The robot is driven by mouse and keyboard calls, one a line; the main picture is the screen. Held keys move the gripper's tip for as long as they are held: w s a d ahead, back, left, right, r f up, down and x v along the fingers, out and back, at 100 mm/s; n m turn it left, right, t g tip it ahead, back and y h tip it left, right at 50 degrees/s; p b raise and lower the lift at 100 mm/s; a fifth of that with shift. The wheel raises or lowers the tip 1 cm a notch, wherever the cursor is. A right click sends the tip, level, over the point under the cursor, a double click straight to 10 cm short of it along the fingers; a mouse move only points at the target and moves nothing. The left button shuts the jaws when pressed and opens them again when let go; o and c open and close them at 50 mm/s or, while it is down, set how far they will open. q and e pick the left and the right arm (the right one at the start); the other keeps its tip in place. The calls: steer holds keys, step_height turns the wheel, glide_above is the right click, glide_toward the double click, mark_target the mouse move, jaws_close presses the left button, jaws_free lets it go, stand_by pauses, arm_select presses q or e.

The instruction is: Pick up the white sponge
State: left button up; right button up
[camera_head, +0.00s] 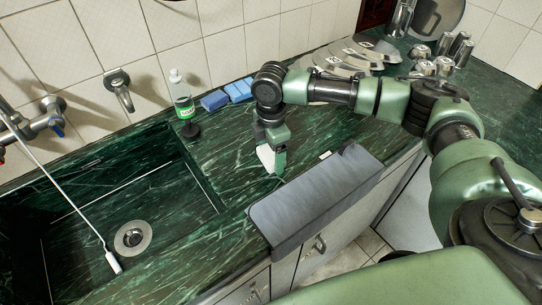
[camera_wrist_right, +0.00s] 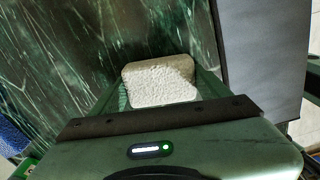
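In the right wrist view the sponge (camera_wrist_right: 160,82) sits between the two green fingers of my right gripper (camera_wrist_right: 162,85), with a finger close against each side and no clear gap. The gripper appears shut on it. Whether the sponge is clear of the counter I cannot tell. My left gripper is not in view.
A sink (camera_head: 170,205) lies to the left. A soap bottle (camera_head: 181,95) and blue sponges (camera_head: 227,95) stand behind by the wall. A grey panel-like object (camera_head: 315,197) lies along the front edge. Plates (camera_head: 345,58) and metal cups (camera_head: 443,55) are at the back right.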

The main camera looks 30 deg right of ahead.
mark_target(271, 153)
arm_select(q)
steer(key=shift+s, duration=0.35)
arm_select(e)
steer(key=shift+c, duration=0.4)
steer(key=shift+r, duration=0.15)
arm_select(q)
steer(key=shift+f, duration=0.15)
arm_select(e)
step_height(271, 153, up, 20)
